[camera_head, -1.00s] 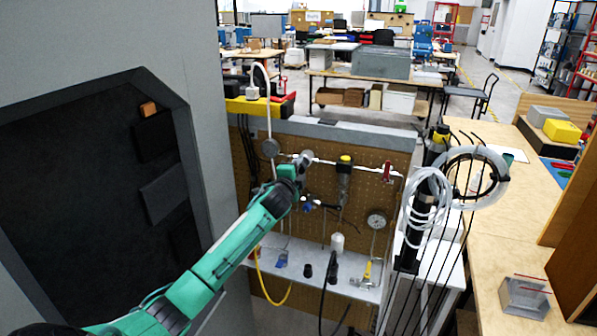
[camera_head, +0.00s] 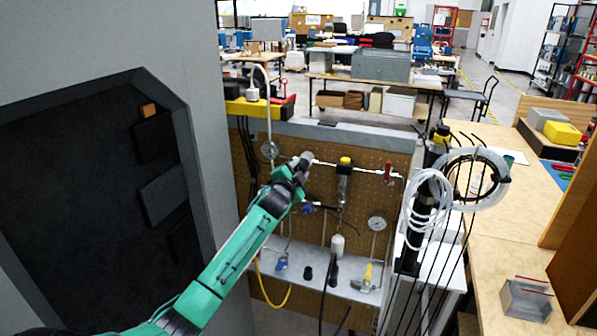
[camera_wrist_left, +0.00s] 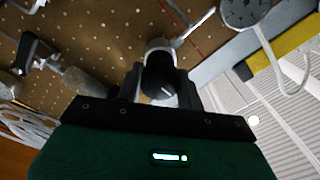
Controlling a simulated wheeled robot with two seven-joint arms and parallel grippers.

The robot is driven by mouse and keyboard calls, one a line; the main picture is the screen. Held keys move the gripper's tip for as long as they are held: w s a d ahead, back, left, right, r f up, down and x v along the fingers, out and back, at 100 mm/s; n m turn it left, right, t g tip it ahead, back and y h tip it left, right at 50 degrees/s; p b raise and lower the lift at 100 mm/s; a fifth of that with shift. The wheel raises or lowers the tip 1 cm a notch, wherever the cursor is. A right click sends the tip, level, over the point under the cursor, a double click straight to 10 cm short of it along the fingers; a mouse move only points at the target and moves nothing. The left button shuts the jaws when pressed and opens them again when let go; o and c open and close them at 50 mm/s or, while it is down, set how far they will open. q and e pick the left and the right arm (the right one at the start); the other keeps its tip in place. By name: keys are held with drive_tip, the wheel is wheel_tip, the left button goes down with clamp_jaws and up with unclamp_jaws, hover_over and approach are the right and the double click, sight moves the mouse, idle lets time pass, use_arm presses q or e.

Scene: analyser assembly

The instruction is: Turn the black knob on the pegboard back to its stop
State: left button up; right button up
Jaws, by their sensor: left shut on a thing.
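The black knob (camera_wrist_left: 160,77) shows in the left wrist view with a white pointer mark on its face, in front of the brown pegboard (camera_wrist_left: 95,28). My left gripper (camera_wrist_left: 162,84) has its two fingers on either side of the knob and is shut on it. In the head view my left gripper (camera_head: 300,163) reaches the pegboard (camera_head: 325,228) at the white pipe, and its wrist hides most of the knob. My right gripper is not in view.
A yellow-topped filter (camera_head: 344,175) and a red valve handle (camera_head: 388,172) sit to the right on the pegboard. A coiled white hose (camera_head: 428,200) stands further right.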

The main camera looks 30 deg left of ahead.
use_arm(q)
drive_tip(key=shift+r, duration=0.15)
drive_tip(key=o, duration=0.8)
drive_tip(key=shift+o, duration=0.9)
drive_tip(key=shift+w, duration=0.1)
drive_tip(key=b+v, duration=0.4)
drive_tip(key=v, duration=0.9)
drive_tip(key=shift+s, duration=0.4)
